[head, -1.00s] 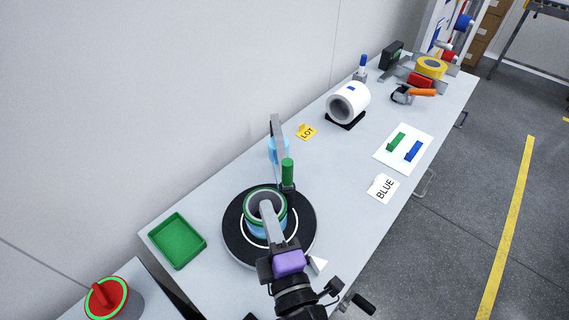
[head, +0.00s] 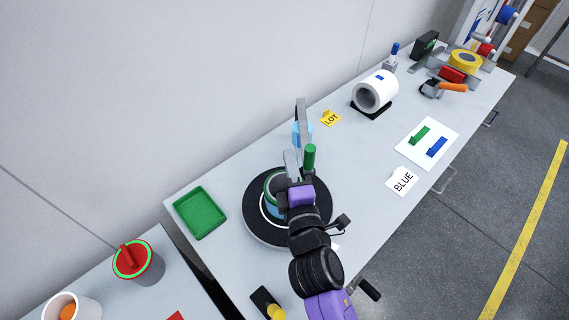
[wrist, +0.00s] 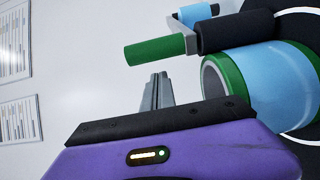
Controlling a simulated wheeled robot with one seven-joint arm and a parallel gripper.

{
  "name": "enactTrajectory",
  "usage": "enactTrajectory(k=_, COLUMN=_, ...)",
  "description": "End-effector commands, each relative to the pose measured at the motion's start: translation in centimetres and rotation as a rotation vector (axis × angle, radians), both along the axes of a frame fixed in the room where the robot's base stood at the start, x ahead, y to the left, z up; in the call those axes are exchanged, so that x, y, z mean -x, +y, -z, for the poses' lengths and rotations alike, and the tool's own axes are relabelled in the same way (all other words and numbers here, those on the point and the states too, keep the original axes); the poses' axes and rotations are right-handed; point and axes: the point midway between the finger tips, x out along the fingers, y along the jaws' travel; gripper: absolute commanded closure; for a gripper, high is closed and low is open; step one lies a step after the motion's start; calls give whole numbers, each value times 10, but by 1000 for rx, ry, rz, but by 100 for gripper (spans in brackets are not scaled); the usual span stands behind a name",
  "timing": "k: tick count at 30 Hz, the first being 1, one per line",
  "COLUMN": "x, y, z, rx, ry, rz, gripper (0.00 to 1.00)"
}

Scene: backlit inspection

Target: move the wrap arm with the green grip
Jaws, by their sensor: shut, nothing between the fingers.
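The wrap arm is a grey upright bar (head: 301,118) with a light blue film roll (head: 296,134) behind the turntable. Its green grip (head: 310,158) stands upright in the head view; the grip (wrist: 155,51) also shows in the wrist view, lying across it. My gripper (head: 292,160) is shut and empty, just left of the grip in the head view. In the wrist view its fingertips (wrist: 156,80) show below the grip, with no clear contact. A ring-shaped part with a green rim and light blue wrap (wrist: 262,84) sits on the black turntable (head: 255,226), partly hidden by my gripper.
A green tray (head: 200,212) lies to the left. A red-topped container (head: 138,262) stands at lower left.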

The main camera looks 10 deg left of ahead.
Motion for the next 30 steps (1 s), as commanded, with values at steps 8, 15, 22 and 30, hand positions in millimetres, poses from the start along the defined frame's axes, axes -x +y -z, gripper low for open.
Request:
enactTrajectory(k=8, x=0, y=-19, z=-3, rx=0, ry=-1, rz=-1, gripper=100)
enactTrajectory(k=15, x=1, y=-22, z=-1, rx=0, ry=-1, rz=-1, gripper=100)
enactTrajectory(k=22, x=1, y=-22, z=-1, rx=-1, ry=-2, rz=-1, gripper=100)
enactTrajectory(k=30, x=1, y=-22, z=-1, rx=-1, ry=-2, rz=-1, gripper=100)
